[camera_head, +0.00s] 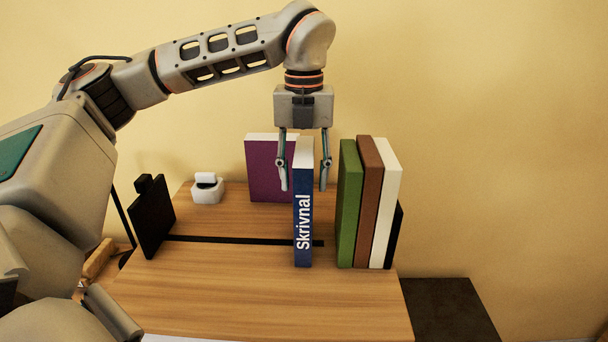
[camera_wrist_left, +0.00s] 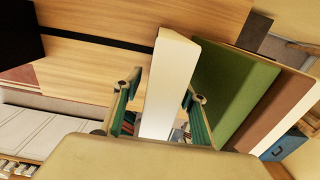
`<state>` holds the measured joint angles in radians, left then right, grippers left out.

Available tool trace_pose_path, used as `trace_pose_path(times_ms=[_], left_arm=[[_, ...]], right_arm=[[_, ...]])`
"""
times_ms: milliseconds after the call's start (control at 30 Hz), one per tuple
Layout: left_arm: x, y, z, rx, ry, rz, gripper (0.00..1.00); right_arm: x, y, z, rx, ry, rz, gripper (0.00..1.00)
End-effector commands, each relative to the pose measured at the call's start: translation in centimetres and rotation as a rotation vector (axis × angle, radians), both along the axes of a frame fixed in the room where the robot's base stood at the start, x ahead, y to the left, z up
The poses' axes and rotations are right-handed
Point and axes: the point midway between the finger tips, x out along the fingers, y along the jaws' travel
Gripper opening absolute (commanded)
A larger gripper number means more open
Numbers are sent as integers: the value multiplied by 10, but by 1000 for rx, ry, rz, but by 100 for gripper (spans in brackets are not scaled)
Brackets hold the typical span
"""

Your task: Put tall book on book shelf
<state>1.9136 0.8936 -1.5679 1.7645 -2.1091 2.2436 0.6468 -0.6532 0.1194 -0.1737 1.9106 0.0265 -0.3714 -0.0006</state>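A tall blue book (camera_head: 303,220) with "Skrivnal" on its spine stands upright on the wooden surface. Its white top edge shows between my fingers in the left wrist view (camera_wrist_left: 171,80). My left gripper (camera_head: 304,186) is over this book from above, with one finger on each side. The fingers are spread, with a visible gap between the left one and the book; I cannot tell whether the right one touches it. A shelf with upright books, the wooden surface (camera_head: 250,295), has a dark slot across it. My right gripper is not in view.
Green (camera_head: 348,205), brown (camera_head: 368,200) and white (camera_head: 386,205) books stand just right of the blue book, against a black bookend (camera_head: 396,235). A purple book (camera_head: 265,170) stands behind it. Another black bookend (camera_head: 152,217) and a small white object (camera_head: 207,190) are left. The front is clear.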

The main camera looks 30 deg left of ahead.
Motion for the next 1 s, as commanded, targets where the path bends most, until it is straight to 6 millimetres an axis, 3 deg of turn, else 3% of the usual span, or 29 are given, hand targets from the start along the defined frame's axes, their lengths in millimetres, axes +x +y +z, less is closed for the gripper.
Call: trace_pose_path(times_ms=[167, 333, 700, 1000], left_arm=[[0, 0, 1, 0, 0, 0, 41], [1, 0, 15, 0, -4, 0, 41], [0, 0, 89, 0, -4, 1, 41], [0, 0, 121, 1, -1, 1, 41]], right_arm=[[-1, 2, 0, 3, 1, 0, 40], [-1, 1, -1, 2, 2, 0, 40], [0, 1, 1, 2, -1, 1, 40], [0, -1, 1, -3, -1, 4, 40]])
